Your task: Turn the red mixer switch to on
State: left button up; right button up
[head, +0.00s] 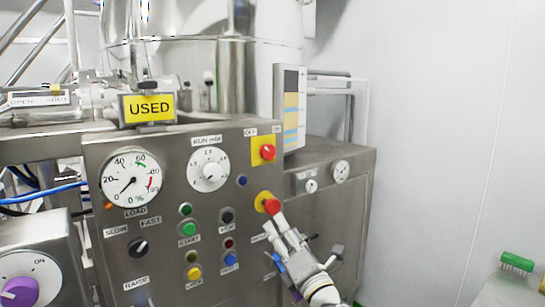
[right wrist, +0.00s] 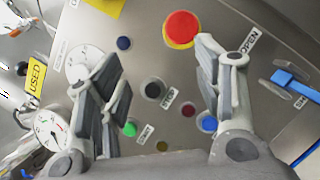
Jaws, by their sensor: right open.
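The red mixer switch (head: 267,151) is a red knob on a yellow plate, with OFF and ON labels above it, at the panel's upper right. Its exact pointer angle is too small to tell. In the right wrist view only part of a yellow plate (right wrist: 106,5) shows at the top edge; no knob is visible there. My right gripper (head: 277,229) is open and empty, below the switch and just below the red mushroom button (head: 271,205). That button (right wrist: 182,28) also shows near one finger in the right wrist view; contact cannot be told. My left gripper is not in view.
The steel panel (head: 160,240) carries a load gauge (head: 131,178), a white dial (head: 208,169) and several coloured buttons. A tall display (head: 291,108) stands behind the panel's upper right. A blue-handled part (right wrist: 292,80) shows at the wrist view's right. Bare wall lies at right.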

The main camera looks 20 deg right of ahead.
aim_at(270, 153)
jog(key=w+d+r+n+y, duration=0.2)
jog(key=r+n+y, duration=0.1)
jog(key=r+n, duration=0.3)
jog(key=w+d+r+n+y, duration=0.1)
jog(key=d+r+n+y, duration=0.1)
jog(key=r+n, duration=0.4)
jog(key=shift+n, duration=0.5)
jog(key=x, duration=0.3)
jog(key=p+x, duration=0.1)
jog(key=x, duration=0.5)
jog(key=shift+w+d+f, duration=0.15)
jog(key=shift+d+f, duration=0.05)
jog(key=shift+f, duration=0.1)
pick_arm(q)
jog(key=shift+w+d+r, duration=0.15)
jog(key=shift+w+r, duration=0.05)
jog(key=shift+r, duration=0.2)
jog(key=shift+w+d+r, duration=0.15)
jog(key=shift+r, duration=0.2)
pick_arm(e)
jog(key=shift+x, duration=0.95)
jog(key=shift+c, duration=0.2)
jog(key=c, duration=1)
pick_arm(q)
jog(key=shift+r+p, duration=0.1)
jog(key=shift+p, duration=0.25)
pick_arm(e)
jog(key=shift+o, duration=0.2)
